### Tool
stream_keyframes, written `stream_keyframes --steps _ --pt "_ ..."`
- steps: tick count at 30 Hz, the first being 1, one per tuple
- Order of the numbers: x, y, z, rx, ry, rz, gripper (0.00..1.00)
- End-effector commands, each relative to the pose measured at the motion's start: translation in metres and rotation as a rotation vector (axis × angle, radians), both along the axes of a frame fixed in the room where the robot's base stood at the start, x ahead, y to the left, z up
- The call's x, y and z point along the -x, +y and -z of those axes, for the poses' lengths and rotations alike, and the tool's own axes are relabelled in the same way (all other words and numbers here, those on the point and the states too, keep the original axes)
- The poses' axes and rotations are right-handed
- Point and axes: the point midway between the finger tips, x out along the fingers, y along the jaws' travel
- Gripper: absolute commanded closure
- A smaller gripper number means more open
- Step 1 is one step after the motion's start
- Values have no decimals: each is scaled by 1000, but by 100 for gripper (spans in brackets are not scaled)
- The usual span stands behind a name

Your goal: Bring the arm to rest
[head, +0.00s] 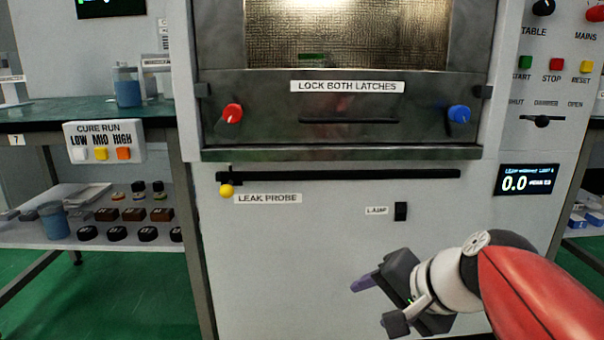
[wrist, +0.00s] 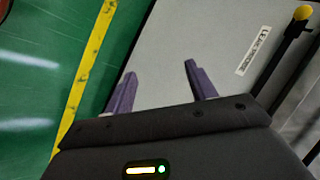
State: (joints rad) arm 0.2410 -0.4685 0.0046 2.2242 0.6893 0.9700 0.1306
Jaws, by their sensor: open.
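My gripper (head: 375,300) is in the lower right of the head view, in front of the lower white panel of the microwave generator (head: 300,290). My arm reaches in from the right edge with a red link. In the wrist view my gripper (wrist: 160,85) shows two purple fingers spread apart, with nothing between them. The white panel lies beyond the fingers. The gripper appears apart from the panel, though the exact gap is hard to tell.
The generator door (head: 350,110) has a red knob (head: 232,114) and a blue knob (head: 459,114). Below are a yellow leak probe knob (head: 227,191) and a black lamp switch (head: 400,211). A table (head: 60,122) with a stocked lower shelf stands left. Green floor (head: 110,300) is clear.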

Motion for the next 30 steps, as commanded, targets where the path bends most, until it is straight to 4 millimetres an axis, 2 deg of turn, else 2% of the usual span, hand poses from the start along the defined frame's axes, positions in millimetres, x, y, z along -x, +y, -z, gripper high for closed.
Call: stream_keyframes --steps 1,3,6,12,13,15,24,27,30 --pt "21 2 14 109 2 -67 44" --pt "43 -1 32 252 4 -149 44" --pt "68 -10 53 430 0 -254 44" --pt "103 -32 80 740 -26 -439 44" --pt "105 -34 76 769 -28 -456 44" --pt "103 -34 50 755 -23 -445 44" --pt "102 -34 -22 751 -21 -442 44" --pt "102 -34 -42 751 -21 -441 44" --pt "102 -34 -53 751 -21 -441 44"
